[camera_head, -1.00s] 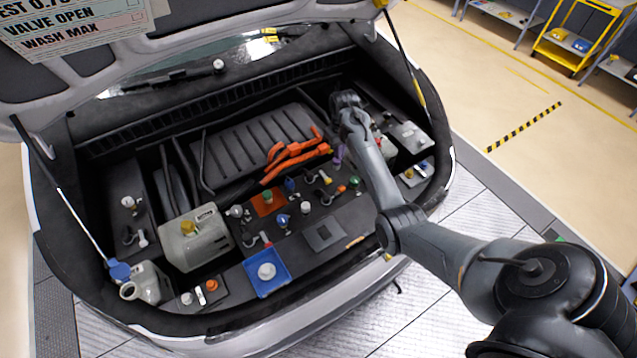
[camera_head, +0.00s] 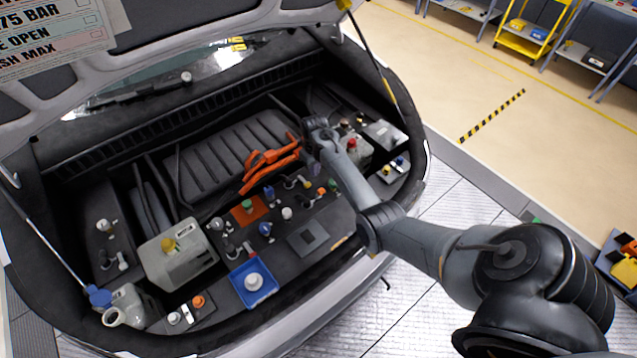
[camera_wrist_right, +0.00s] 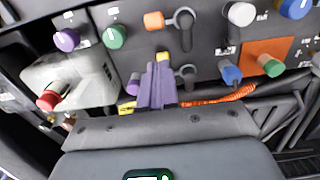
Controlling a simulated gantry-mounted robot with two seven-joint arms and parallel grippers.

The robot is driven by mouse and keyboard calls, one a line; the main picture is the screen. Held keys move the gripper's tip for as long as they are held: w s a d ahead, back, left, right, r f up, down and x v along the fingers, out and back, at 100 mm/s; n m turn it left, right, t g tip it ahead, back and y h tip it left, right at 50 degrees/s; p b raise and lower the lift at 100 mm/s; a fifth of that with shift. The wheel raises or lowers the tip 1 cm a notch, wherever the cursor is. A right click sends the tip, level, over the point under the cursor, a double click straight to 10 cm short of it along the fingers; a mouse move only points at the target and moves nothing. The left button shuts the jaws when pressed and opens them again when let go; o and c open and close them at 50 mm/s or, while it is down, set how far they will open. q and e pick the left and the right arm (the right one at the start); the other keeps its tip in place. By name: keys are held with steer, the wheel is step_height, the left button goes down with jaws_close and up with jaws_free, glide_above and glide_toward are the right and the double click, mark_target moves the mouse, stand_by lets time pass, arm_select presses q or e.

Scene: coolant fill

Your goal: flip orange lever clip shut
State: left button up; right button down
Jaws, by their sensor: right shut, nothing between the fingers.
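My right gripper (camera_wrist_right: 156,86) shows in the wrist view as purple fingers, closed together with nothing held. An orange corrugated cable (camera_wrist_right: 236,95) runs to the right of the fingers, apart from the tips in the picture. In the head view, orange cables with connectors (camera_head: 270,163) lie left of my right wrist. The fingertips are hidden there by the arm. I cannot make out the lever clip for certain or tell its position. My left gripper is not in view.
The panel around the fingers is crowded: an orange knob (camera_wrist_right: 154,20), a green knob (camera_wrist_right: 114,36), a purple knob (camera_wrist_right: 67,40) and a black lever (camera_wrist_right: 185,30). A grey tank with a red cap (camera_wrist_right: 50,100) is at the left. A blue tray (camera_head: 240,293) stands at the front.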

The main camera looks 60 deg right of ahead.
glide_above(320, 194)
steer(key=w+d, duration=0.2)
step_height(320, 194, down, 5)
steer(key=shift+w+r+p, duration=0.15)
steer(key=shift+r+p, duration=0.05)
steer(key=shift+p, duration=0.1)
steer(key=shift+s+a+f, duration=0.2)
steer(key=shift+s+f, duration=0.15)
steer(key=shift+f, duration=0.25)
steer(key=shift+a, duration=0.1)
